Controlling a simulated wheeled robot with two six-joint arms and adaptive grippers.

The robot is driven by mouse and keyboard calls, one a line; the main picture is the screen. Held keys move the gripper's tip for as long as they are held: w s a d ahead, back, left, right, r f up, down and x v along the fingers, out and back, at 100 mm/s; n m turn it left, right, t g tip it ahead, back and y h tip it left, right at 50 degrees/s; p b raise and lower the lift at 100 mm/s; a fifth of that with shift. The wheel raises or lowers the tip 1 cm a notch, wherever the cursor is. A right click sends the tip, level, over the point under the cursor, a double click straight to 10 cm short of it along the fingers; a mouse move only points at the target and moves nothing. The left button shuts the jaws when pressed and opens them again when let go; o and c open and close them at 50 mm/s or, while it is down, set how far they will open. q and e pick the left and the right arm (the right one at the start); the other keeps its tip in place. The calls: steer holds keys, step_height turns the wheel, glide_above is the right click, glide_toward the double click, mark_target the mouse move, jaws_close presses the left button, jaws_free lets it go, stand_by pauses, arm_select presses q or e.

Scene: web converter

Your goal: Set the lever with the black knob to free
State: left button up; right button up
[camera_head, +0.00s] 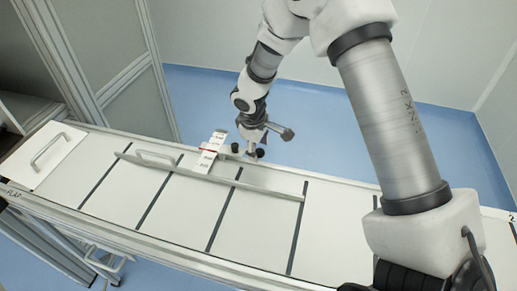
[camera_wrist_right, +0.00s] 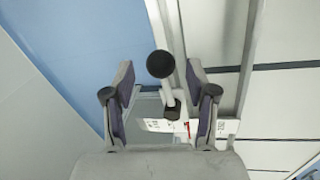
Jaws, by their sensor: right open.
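The lever shows in the right wrist view as a light rod (camera_wrist_right: 169,92) with a round black knob (camera_wrist_right: 160,64) on its end. The knob stands between and slightly beyond the fingertips of my right gripper (camera_wrist_right: 160,75), with gaps on both sides. The gripper is open and does not touch the knob. In the head view my right gripper (camera_head: 250,148) is at the far edge of the table, beside a white label plate (camera_head: 208,155) with a red line. There I cannot tell the knob from dark gripper parts. The label text is unreadable. My left gripper is not in view.
The long white table (camera_head: 250,215) has dark cross strips and a raised metal rail (camera_head: 225,180). A white panel with a handle (camera_head: 48,150) lies at its left end. Grey cabinet walls (camera_head: 105,60) stand at left. Blue floor (camera_head: 300,105) is open behind the table.

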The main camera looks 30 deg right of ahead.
steer(key=shift+d+f, duration=0.1)
steer(key=shift+f, duration=0.6)
jaws_close()
